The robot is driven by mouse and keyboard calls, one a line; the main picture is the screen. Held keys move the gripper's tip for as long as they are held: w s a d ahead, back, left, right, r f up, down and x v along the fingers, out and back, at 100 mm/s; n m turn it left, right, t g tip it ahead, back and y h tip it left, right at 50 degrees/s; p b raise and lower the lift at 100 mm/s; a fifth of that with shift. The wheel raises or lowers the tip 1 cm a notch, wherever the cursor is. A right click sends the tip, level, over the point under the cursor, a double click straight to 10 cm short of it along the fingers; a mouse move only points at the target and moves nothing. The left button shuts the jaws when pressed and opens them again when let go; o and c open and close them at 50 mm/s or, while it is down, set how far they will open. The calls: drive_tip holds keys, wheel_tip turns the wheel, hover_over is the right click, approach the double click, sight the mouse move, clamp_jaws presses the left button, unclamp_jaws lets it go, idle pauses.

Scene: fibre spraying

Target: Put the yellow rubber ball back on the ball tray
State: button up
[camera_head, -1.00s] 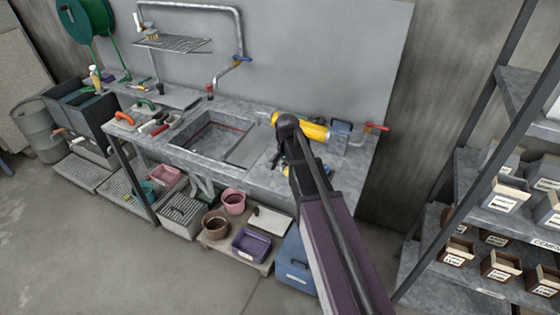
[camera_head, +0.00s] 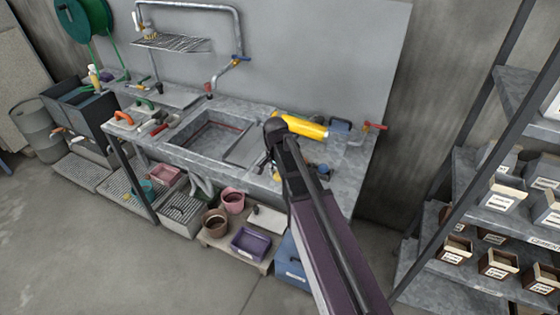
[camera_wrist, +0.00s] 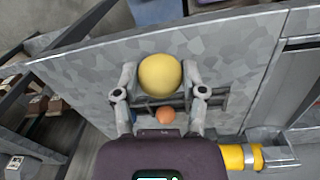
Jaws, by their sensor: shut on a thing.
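The yellow rubber ball (camera_wrist: 160,75) is between the two fingers of my gripper (camera_wrist: 160,82), which is shut on it, in the wrist view. Below it in that picture is a dark rack-like tray (camera_wrist: 218,98), partly hidden behind the ball and my gripper. An orange ball (camera_wrist: 166,114) sits at the tray, and a bit of blue shows to its left. I cannot tell the gap between the yellow ball and the worktop. In the head view my arm covers much of this spot; a blue round thing (camera_head: 324,170) shows right of the arm.
The grey stone worktop (camera_head: 345,178) has a sink (camera_head: 208,137) to the left. A yellow cylinder (camera_head: 301,126) lies at the back by the wall; it also shows in the wrist view (camera_wrist: 238,157). A shelf rack (camera_head: 480,208) with bins stands at the right.

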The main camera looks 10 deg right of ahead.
drive_tip(key=w+d, duration=0.1)
drive_tip(key=w, duration=0.3)
drive_tip(key=w+d+f+b, duration=0.1)
drive_tip(key=w, duration=0.4)
drive_tip(key=w+d, duration=0.1)
drive_tip(key=w, duration=0.4)
drive_tip(key=shift+w+d+f, duration=0.2)
drive_tip(key=shift+d, duration=0.15)
drive_tip(key=shift+w+d, duration=0.1)
drive_tip(key=shift+w, duration=0.35)
drive_tip(key=shift+w+d+f+b, duration=0.1)
drive_tip(key=shift+w+f+b, duration=0.2)
drive_tip(key=shift+b, duration=0.2)
drive_tip(key=shift+s+f+b, duration=0.15)
drive_tip(key=shift+f+b, duration=1.35)
drive_tip(key=shift+f, duration=0.25)
drive_tip(key=o, duration=1)
